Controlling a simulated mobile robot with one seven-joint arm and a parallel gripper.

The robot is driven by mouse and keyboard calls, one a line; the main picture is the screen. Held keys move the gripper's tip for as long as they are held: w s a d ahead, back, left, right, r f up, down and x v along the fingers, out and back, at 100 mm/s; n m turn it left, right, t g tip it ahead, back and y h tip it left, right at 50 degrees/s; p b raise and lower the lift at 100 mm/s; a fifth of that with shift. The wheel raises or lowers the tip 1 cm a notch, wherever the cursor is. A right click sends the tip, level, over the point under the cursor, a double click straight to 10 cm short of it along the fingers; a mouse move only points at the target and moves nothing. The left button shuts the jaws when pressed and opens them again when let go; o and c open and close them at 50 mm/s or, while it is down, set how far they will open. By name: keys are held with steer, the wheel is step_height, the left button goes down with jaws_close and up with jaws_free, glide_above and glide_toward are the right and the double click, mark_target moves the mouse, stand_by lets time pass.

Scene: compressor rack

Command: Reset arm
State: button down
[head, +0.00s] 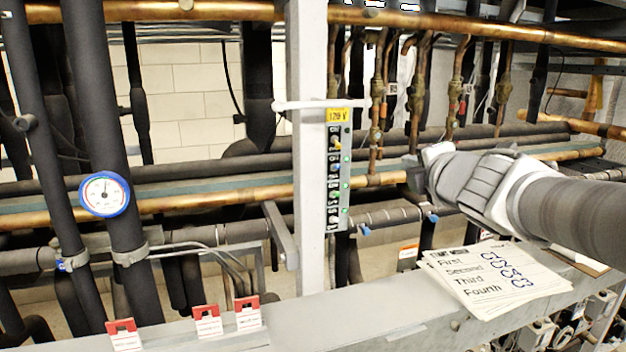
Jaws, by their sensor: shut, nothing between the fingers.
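My arm reaches in from the right edge. My gripper (412,172) is at its left end, in front of the copper pipes and right of the grey post. It is shut and holds nothing. Its fingers are small and dark against the pipes, so their detail is hard to make out. A switch panel (339,176) with a yellow "120 V" label, several toggles and green lights is fixed to the grey post (308,150), left of my gripper and apart from it.
Papers (490,278) listing "First, Second, Third, Fourth" lie on the grey beam (350,325) below my arm. Red-and-white tags (208,320) stand on the beam at the left. A round gauge (104,193) sits on a dark pipe. Pipes crowd the back.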

steer(key=s+d+f+m+g+h+b, duration=0.1)
steer(key=s+d+f+m+g+h, duration=0.15)
steer(key=s+f+m, duration=0.4)
steer(key=s+d+f+m+g+h+b, duration=0.1)
steer(key=s+f+m+g+h, duration=0.15)
steer(key=s+f+m, duration=0.45)
steer(key=s+a+f+m+g+y, duration=0.3)
steer(key=s+a+f+m+g, duration=0.2)
steer(key=s+f+m, duration=0.3)
steer(key=s+a, duration=0.1)
steer(key=s, duration=0.2)
steer(key=shift+s+f+m+y, duration=0.2)
steer(key=shift+m+y, duration=0.15)
steer(key=shift+y, duration=0.05)
steer(key=shift+a, duration=0.15)
